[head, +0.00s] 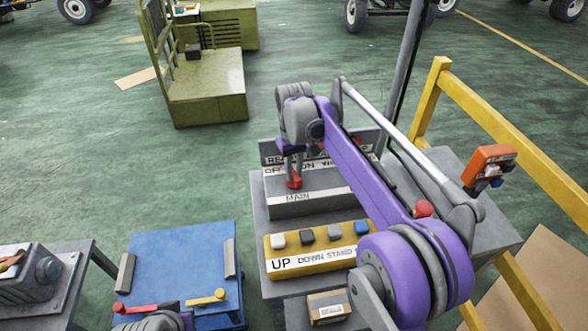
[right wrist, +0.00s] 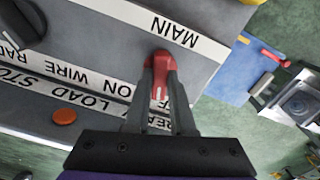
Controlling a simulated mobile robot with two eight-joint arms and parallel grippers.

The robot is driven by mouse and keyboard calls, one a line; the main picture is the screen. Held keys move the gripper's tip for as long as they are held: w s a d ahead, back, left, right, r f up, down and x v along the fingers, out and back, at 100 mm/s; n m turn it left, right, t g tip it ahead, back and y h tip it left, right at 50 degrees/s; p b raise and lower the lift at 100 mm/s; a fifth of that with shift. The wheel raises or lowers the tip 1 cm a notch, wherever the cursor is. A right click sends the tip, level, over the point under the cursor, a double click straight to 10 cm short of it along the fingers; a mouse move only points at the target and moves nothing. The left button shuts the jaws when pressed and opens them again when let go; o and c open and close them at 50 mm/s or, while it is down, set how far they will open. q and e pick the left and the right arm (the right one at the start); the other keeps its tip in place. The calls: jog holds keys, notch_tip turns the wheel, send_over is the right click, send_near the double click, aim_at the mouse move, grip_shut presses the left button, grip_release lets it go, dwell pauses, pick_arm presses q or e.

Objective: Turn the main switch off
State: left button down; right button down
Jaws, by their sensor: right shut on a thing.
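The main switch is a red handle (head: 293,181) on the grey box labelled MAIN (head: 310,204), near the middle of the head view. In the right wrist view the red handle (right wrist: 161,72) stands beside the MAIN label. My right gripper (head: 292,168) reaches down to it from above. Its two grey fingers (right wrist: 162,88) are closed on either side of the red handle. The lower part of the handle is partly hidden between the fingers. My left gripper is not in view; only a purple part of my left arm shows at the bottom edge.
A yellow button box (head: 317,250) with several buttons lies in front of the grey box. A blue table (head: 180,258) is at left. A green cart (head: 207,88) stands behind.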

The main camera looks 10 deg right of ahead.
aim_at(294, 173)
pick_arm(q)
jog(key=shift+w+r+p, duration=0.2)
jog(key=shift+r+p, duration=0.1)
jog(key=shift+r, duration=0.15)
pick_arm(e)
jog(key=n, duration=0.5)
jog(key=shift+n, duration=0.4)
jog(key=c, duration=0.8)
grip_release()
jog(key=shift+o, duration=0.2)
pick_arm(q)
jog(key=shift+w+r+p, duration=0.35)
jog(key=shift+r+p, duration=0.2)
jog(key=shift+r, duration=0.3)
pick_arm(e)
notch_tip(294, 173, up, 11)
jog(key=shift+f, duration=0.15)
